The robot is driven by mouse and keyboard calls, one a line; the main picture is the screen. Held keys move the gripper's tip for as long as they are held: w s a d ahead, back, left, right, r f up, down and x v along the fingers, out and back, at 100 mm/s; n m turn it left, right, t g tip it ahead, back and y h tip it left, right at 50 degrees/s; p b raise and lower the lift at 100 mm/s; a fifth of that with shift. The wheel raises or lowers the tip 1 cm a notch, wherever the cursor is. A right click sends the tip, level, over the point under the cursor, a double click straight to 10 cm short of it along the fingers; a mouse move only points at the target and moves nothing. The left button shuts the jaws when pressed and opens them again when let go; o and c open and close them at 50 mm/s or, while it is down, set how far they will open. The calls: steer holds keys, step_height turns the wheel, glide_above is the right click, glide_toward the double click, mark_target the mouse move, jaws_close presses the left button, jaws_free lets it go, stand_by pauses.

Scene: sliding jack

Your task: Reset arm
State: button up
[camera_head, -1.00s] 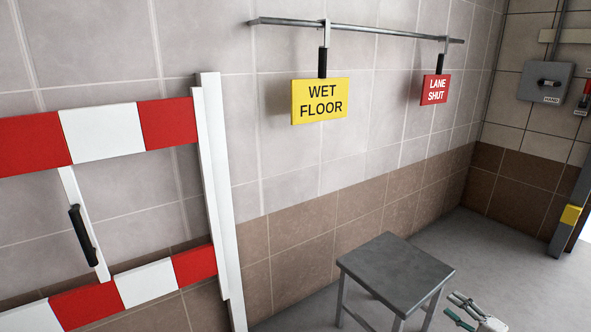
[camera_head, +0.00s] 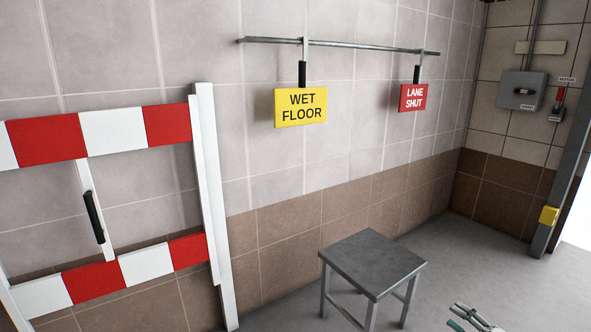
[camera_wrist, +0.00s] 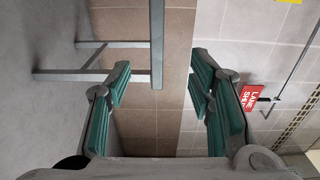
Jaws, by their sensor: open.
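My gripper (camera_head: 470,320) shows at the bottom edge of the head view, right of the grey stool, with only its tip in frame. In the wrist view my gripper (camera_wrist: 160,90) has its green-padded fingers spread wide, with nothing between them. The stool's legs and seat edge (camera_wrist: 157,45) show beyond the fingers there. The rest of my arm is out of view.
A grey stool (camera_head: 372,263) stands near the tiled wall. A yellow sign (camera_head: 301,106) and red sign (camera_head: 413,97) hang from a rail (camera_head: 350,45). A red-white barrier (camera_head: 110,131) is at left. A switch box (camera_head: 521,91) is at right.

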steer(key=s+a+r+n+g+y, duration=0.3)
steer(key=a+r+n+g, duration=0.8)
steer(key=a+r, duration=1.2)
steer(key=s+a+r+g+h, duration=0.4)
steer(key=s+a+r+g, duration=0.2)
steer(key=s+a+r, duration=0.45)
steer(key=s+r+n+t+h+p, duration=0.1)
steer(key=s+r+h, duration=0.25)
steer(key=s, duration=1.15)
steer(key=s+r+h, duration=0.3)
steer(key=s+h, duration=0.1)
steer(key=s, duration=1)
step_height(320, 180, up, 40)
steer(key=t+p, duration=0.4)
steer(key=p, duration=3.4)
steer(key=shift+f, duration=0.15)
